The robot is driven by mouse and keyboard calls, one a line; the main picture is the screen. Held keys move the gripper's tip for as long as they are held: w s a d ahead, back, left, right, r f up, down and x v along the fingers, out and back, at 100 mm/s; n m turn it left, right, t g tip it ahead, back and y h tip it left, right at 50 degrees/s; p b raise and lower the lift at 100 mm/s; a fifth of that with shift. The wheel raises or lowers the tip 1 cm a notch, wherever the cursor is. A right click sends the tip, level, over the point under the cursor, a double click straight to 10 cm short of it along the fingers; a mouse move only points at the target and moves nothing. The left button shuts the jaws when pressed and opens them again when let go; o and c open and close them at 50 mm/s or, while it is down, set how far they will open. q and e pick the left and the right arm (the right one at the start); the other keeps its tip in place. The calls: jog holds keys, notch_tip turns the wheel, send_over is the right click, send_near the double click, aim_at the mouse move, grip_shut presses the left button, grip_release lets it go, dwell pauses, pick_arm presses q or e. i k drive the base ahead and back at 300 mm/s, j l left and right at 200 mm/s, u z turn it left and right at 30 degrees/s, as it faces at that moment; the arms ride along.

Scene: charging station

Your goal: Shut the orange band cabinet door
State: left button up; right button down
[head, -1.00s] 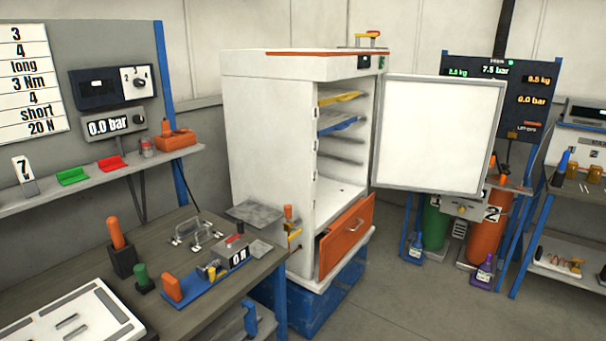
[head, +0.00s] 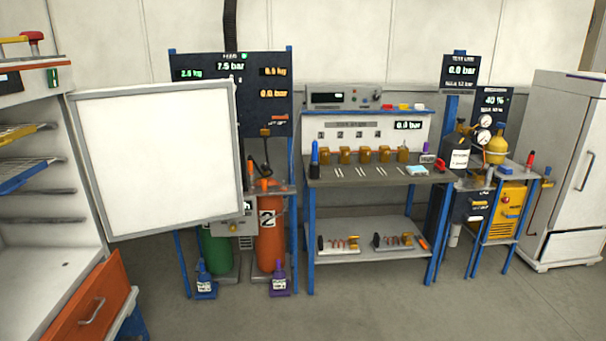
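The orange band cabinet (head: 28,225) stands at the left edge of the head view, partly cut off, with an orange stripe along its top. Its white door (head: 158,160) with a grey frame stands wide open, swung out to the right of the cabinet. The orange drawer (head: 85,312) below is pulled out. Neither of my grippers shows.
Behind the door are a green cylinder (head: 217,252) and an orange cylinder (head: 270,238), with small bottles on the floor before them. A workbench (head: 370,175) stands in the middle. A second white cabinet (head: 578,160), closed, stands at far right. The floor (head: 400,305) in front is clear.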

aim_at(157, 158)
jog(key=i+l, duration=0.1)
jog(key=i, duration=0.5)
jog(key=i+l, duration=0.1)
jog(key=i, duration=0.5)
jog(key=i+l, duration=0.1)
jog(key=i, duration=0.5)
